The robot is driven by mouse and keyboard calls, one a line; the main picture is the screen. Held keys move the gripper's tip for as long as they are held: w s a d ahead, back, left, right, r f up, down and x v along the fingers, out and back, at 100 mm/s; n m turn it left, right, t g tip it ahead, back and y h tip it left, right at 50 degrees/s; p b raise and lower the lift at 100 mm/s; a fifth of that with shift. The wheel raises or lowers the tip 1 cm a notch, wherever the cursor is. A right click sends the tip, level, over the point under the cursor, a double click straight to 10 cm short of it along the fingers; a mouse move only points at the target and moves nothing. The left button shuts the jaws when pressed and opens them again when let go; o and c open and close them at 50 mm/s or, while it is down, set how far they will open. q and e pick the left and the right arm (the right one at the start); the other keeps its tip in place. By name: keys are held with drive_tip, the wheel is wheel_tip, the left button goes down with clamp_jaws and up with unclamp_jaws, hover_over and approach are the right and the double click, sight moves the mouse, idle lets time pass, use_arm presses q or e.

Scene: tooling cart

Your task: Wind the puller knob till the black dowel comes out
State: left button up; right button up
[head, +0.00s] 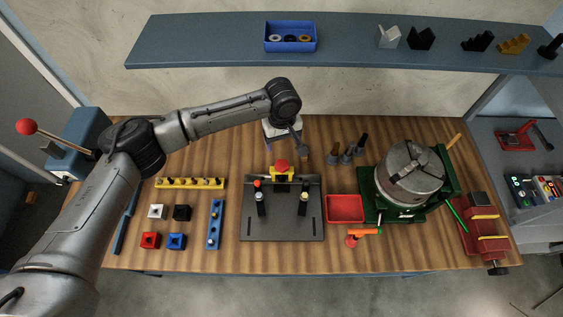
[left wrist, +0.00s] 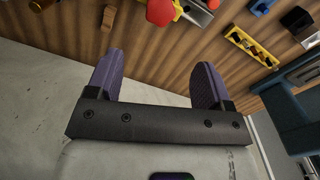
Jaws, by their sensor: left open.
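A red knob (head: 282,165) sits on top of a yellow puller body (head: 282,176) at the back middle of a dark fixture plate (head: 282,230). In the left wrist view a red knob (left wrist: 160,11) shows at the top edge, cut off by the frame. My left gripper (head: 304,151) hangs behind and slightly right of the knob, apart from it. Its purple fingers (left wrist: 158,62) are spread with nothing between them. I cannot make out the black dowel for certain. My right gripper is in neither view.
Two dark posts (head: 261,203) stand on the plate. A yellow strip of pegs (head: 190,183) and colored blocks (head: 150,240) lie left. A red tray (head: 346,209) and a round grey chuck (head: 410,172) on a green base stand right. Dark upright pieces (head: 346,152) stand behind the tray.

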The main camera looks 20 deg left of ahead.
sight(282, 164)
use_arm(q)
wheel_tip(282, 164, down, 13)
drive_tip(key=shift+f, duration=0.1)
idle(0.4)
drive_tip(key=shift+c, duration=0.4)
